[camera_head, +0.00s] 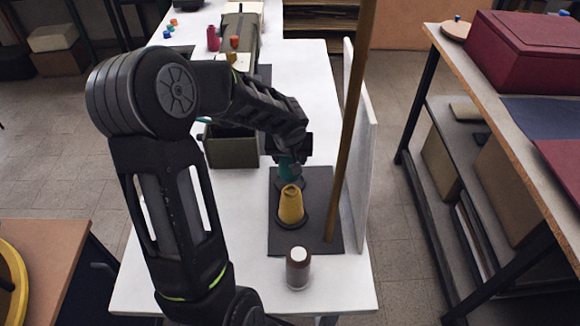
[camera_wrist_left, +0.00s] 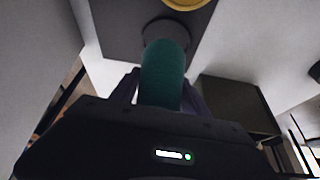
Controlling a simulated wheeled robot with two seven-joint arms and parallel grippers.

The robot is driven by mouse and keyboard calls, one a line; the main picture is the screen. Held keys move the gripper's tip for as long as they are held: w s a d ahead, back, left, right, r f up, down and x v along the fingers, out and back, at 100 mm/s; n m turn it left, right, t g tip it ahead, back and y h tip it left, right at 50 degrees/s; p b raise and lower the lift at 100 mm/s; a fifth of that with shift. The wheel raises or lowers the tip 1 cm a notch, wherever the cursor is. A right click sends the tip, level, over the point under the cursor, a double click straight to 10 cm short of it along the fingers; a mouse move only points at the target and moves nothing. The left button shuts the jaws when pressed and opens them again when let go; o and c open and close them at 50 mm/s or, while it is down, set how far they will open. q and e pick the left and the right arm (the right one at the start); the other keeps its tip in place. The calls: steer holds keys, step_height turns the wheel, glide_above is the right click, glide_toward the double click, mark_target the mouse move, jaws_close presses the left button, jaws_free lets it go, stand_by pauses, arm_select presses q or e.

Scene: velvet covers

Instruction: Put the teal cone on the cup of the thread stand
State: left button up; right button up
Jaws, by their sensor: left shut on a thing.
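My left gripper (camera_head: 289,158) is shut on the teal cone (camera_head: 287,170). In the left wrist view the cone (camera_wrist_left: 164,75) stands between the fingers. The thread stand has a dark base plate (camera_head: 318,190) and a tall wooden post (camera_head: 350,110). A yellow cone (camera_head: 291,207) stands on its near cup. The teal cone is behind the yellow one, at a dark round cup (camera_wrist_left: 168,32). Its end overlaps the cup's edge in the left wrist view; I cannot tell whether they touch. My right gripper is not in view.
A brown spool with a white top (camera_head: 298,268) stands near the front edge of the white table (camera_head: 215,225). A dark green open box (camera_head: 231,150) is left of the stand. A white upright panel (camera_head: 362,165) borders the stand on the right.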

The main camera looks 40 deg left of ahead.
arm_select(q)
steer(key=shift+f, duration=1.8)
steer(key=shift+f+b, duration=0.15)
steer(key=shift+b, duration=0.25)
steer(key=o, duration=1.4)
steer(key=shift+r, duration=0.35)
steer(key=p+v, duration=0.1)
steer(key=v, duration=1)
steer(key=shift+s+d+r, duration=0.2)
steer(key=shift+s+r, duration=0.05)
